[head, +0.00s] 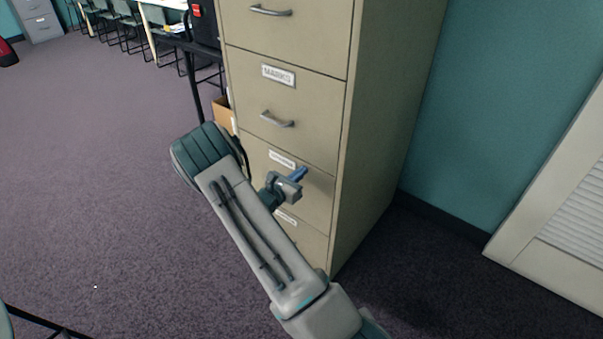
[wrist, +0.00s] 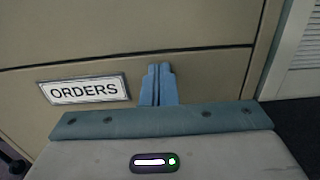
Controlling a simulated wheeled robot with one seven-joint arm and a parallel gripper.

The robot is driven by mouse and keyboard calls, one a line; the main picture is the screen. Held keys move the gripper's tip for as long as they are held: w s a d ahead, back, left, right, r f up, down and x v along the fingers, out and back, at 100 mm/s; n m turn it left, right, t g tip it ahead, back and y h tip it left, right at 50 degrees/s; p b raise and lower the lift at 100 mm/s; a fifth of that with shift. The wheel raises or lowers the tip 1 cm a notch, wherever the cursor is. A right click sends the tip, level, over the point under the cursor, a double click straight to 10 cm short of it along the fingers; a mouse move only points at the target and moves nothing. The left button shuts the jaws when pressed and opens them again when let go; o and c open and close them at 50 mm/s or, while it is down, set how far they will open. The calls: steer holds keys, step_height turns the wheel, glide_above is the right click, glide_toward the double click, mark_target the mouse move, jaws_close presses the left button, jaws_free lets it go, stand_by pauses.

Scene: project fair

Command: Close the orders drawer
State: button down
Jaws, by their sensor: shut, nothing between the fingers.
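The orders drawer (head: 318,190) is the third one down in the tan filing cabinet (head: 372,130); its front looks flush or nearly flush with the cabinet. Its white ORDERS label (wrist: 84,90) reads clearly in the wrist view, left of my fingers and just below a dark seam. My gripper (head: 301,174) is shut and empty, its blue fingers at the upper part of the drawer front, right of the label. The fingers also show in the wrist view (wrist: 158,72). I cannot tell whether they touch the front. My arm hides the drawer's handle and lower left part.
The MARKS drawer (head: 290,100) above has a metal handle (head: 277,120) and looks shut. A lower drawer's label (head: 286,219) is partly hidden by my arm. A teal wall (head: 480,120) and a white louvred panel (head: 560,215) stand to the right. Open carpet (head: 90,200) lies left.

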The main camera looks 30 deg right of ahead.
steer(key=v, duration=1.3)
steer(key=s+d+r+m+g+y+p, duration=0.1)
steer(key=s+r+m+g+y+p, duration=0.3)
steer(key=s+r+m, duration=0.4)
steer(key=s+d+r+m+g+y+p, duration=0.15)
steer(key=s+r+m+g+p, duration=0.3)
steer(key=r, duration=0.55)
steer(key=s+a+r+m+t+y+p, duration=0.2)
steer(key=s+a+r+m+y+p, duration=0.2)
steer(key=r, duration=0.5)
steer(key=s+a+r+m+t+y+p, duration=0.2)
steer(key=s+a+r+m+y+p, duration=0.2)
steer(key=s+r, duration=0.5)
steer(key=shift+a+r+m+y+p, duration=0.3)
steer(key=shift+a+r+m+y, duration=0.4)
steer(key=shift+a+m+y, duration=0.5)
steer(key=c, duration=2.1)
jaws_free()
steer(key=shift+s+d+y, duration=0.1)
steer(key=shift+d+y, duration=0.05)
steer(key=shift+y, duration=0.1)
steer(key=shift+c, duration=0.2)
